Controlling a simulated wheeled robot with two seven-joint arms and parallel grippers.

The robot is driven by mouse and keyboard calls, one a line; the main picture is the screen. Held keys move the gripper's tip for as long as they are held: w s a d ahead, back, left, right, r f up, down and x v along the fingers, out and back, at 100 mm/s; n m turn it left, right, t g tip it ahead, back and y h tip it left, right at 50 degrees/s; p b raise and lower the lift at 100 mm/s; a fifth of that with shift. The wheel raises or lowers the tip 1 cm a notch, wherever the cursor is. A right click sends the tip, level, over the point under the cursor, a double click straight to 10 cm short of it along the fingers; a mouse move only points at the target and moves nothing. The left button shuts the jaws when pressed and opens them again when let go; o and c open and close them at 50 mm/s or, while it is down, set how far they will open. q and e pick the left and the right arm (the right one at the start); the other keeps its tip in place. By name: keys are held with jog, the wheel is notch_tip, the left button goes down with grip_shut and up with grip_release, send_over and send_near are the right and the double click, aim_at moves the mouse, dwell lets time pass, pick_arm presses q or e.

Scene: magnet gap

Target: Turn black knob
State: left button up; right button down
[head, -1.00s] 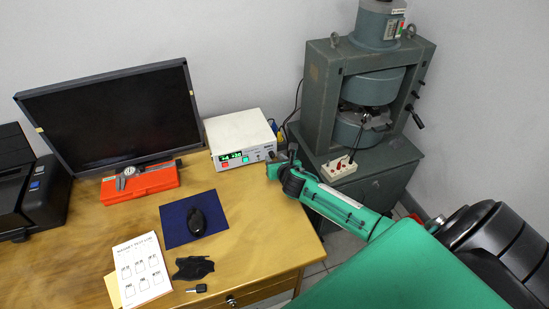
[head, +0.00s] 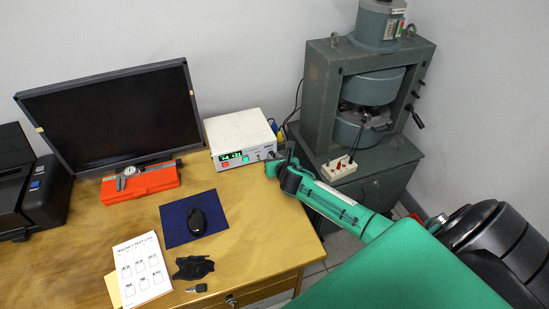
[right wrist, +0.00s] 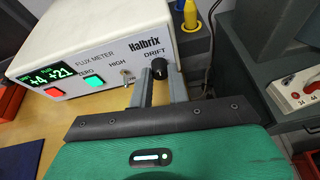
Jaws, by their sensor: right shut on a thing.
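The black knob (right wrist: 159,68), marked DRIFT, is on the front panel of the white flux meter (right wrist: 95,28). In the right wrist view the knob sits between the two grey fingers of my right gripper (right wrist: 160,76), which is shut on it. The knob's top still shows; its sides are partly hidden by the fingers. In the head view the flux meter (head: 238,130) stands at the back right of the desk, and my right gripper (head: 277,163) is at its right front corner, hiding the knob. My left gripper is not in view.
A small toggle switch (right wrist: 127,76) lies just left of the fingers, with a green button (right wrist: 94,83) further left. A monitor (head: 115,115) is left.

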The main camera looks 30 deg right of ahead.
jog(key=shift+a+r+n+h+p, duration=0.15)
jog(key=shift+r+n+h+p, duration=0.1)
jog(key=shift+n+h+p, duration=0.75)
jog(key=shift+w+n+p, duration=0.1)
jog(key=shift+n+p, duration=0.3)
jog(key=shift+p, duration=0.5)
jog(key=shift+a+f+n+h+p, duration=0.1)
jog(key=shift+f+n+h+p, duration=0.05)
jog(key=shift+n+h+p, duration=0.35)
jog(key=shift+a+f+n+h+p, duration=0.1)
jog(key=shift+n+h+p, duration=0.2)
jog(key=shift+n+p, duration=0.25)
jog(key=shift+a+f+n+h+p, duration=0.15)
jog(key=shift+n+h+p, duration=0.3)
jog(key=shift+n, duration=0.4)
jog(key=c, duration=1.3)
grip_release()
jog(key=shift+f, duration=0.1)
jog(key=shift+c, duration=0.2)
